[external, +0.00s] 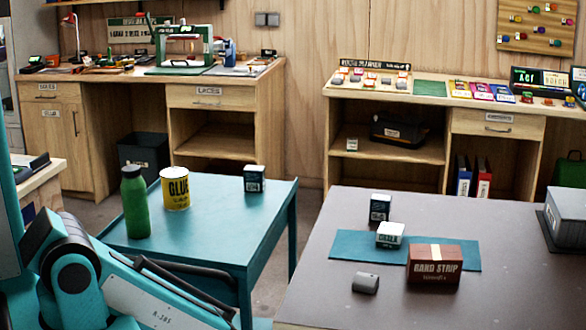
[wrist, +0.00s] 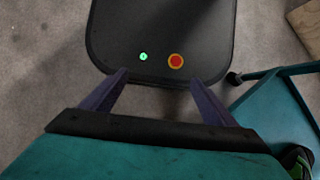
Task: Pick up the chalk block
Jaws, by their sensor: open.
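A small white block with a dark green label, which looks like the chalk block (external: 390,235), sits on a teal mat (external: 350,246) on the brown table at the right of the external view. It stands just in front of a dark tin (external: 380,208) and left of and behind a red-brown box marked "BAND STRIP" (external: 434,265). My gripper (wrist: 160,78) is open and empty in the wrist view, its two fingers apart over my own dark base and the grey floor. The block is outside the wrist view. My gripper is hidden in the external view; my arm is at lower left.
A teal table (external: 215,230) holds a green bottle (external: 135,203), a yellow glue can (external: 175,189) and another dark tin (external: 254,179). A small grey piece (external: 365,283) lies before the mat. A grey box (external: 567,217) stands at the brown table's right. A gap separates the tables.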

